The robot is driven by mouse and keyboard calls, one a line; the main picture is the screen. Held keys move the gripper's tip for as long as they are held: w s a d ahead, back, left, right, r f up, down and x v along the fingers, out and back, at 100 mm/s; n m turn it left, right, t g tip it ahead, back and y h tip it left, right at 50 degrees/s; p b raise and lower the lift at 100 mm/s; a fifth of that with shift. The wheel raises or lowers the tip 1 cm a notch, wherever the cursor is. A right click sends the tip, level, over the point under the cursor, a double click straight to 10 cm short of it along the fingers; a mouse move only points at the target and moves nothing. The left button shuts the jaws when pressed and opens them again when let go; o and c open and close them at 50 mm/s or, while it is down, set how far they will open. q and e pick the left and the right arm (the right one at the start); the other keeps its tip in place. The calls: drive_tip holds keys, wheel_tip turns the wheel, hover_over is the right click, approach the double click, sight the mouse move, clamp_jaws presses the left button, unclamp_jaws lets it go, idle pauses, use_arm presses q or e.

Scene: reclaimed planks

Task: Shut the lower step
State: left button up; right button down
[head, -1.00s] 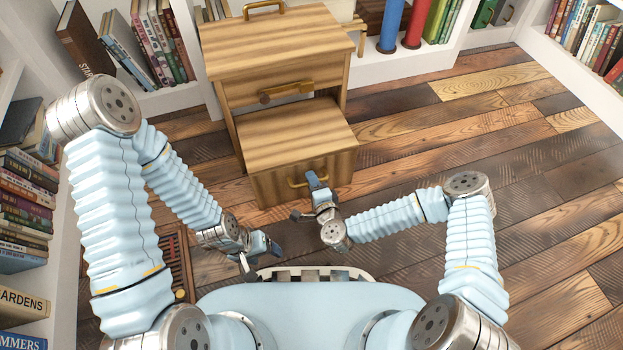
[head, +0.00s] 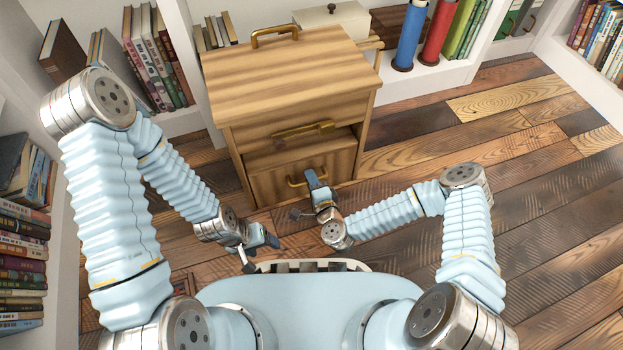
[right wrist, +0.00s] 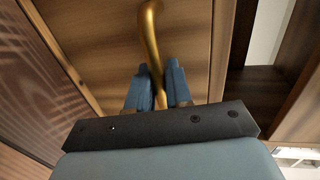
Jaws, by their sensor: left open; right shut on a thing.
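The wooden step cabinet (head: 290,75) stands in front of me. Its lower step (head: 270,186) sits below the upper front and has a brass handle (head: 296,182). Only a narrow strip of the lower step's top shows, so it sticks out a little. My right gripper (head: 314,184) is shut on this handle; the right wrist view shows both fingers around the brass bar (right wrist: 151,45). My left gripper (head: 262,250) is open and empty, left of and nearer to me than the lower step.
The upper front has its own brass handle (head: 303,130), and another handle (head: 274,36) is on top. Bookshelves stand at the left and behind. Blue (head: 411,35) and red (head: 440,35) cylinders stand behind at the right. The plank floor (head: 530,150) at the right is clear.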

drive_tip(key=shift+w, duration=0.2)
drive_tip(key=c, duration=1.2)
unclamp_jaws()
drive_tip(key=shift+c, duration=0.2)
drive_tip(key=shift+s, duration=0.15)
drive_tip(key=shift+s+d+r, duration=0.1)
drive_tip(key=shift+s+r, duration=0.05)
drive_tip(key=shift+s, duration=0.2)
drive_tip(key=p+v, duration=0.4)
drive_tip(key=v, duration=0.8)
drive_tip(key=shift+s, duration=0.35)
drive_tip(key=shift+d, duration=0.15)
